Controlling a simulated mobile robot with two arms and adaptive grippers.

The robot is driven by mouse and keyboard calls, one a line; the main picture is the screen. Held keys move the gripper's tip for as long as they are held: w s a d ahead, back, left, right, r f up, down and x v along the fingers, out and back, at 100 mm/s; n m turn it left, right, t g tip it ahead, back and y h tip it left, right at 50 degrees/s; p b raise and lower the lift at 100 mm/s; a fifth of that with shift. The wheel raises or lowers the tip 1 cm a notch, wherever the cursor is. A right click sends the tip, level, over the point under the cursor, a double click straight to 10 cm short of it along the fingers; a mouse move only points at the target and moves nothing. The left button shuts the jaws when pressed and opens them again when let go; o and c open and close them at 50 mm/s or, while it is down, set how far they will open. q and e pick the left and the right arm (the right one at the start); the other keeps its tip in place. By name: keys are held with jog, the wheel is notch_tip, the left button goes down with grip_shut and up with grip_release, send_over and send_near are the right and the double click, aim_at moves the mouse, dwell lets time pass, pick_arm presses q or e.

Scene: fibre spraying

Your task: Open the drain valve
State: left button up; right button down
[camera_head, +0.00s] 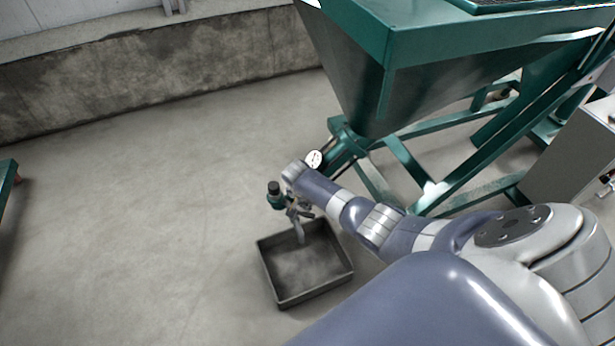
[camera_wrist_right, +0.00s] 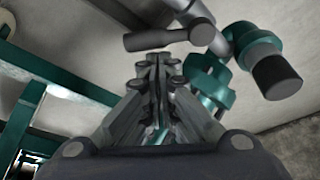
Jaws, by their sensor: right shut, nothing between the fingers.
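The drain valve shows in the right wrist view as a dark grey lever (camera_wrist_right: 160,38) on a grey pipe stub, beside green fittings (camera_wrist_right: 208,82) and a black-capped knob (camera_wrist_right: 277,77). In the head view the green fitting with its dark cap (camera_head: 274,194) is just left of my right gripper (camera_head: 299,211). In the right wrist view this gripper (camera_wrist_right: 157,68) is shut and empty, its fingertips just below the lever. I cannot tell whether they touch it. A pale streak (camera_head: 299,234) runs down toward the tray; I cannot tell whether it is spout or liquid. My left gripper is out of view.
A dark square tray (camera_head: 266,270) stands on the floor below the valve. A green hopper (camera_head: 345,75) on a green frame rises behind, with a round gauge (camera_head: 314,159) near its lower end. A grey cabinet (camera_head: 570,160) stands right.

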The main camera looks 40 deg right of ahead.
aim_at(309, 217)
jog(key=m, duration=0.2)
jog(key=s+a+m+g, duration=0.1)
jog(key=s+m, duration=0.1)
jog(key=m, duration=0.1)
jog(key=shift+a+m+g+h+p, duration=0.3)
jog(key=shift+g+p, duration=0.05)
jog(key=shift+g, duration=0.05)
jog(key=m, duration=0.1)
jog(key=a+m+g, duration=0.1)
jog(key=shift+s+m, duration=0.4)
jog(key=shift+s+a, duration=0.15)
jog(key=shift+a, duration=0.05)
jog(key=v, duration=1.2)
dwell(0.5)
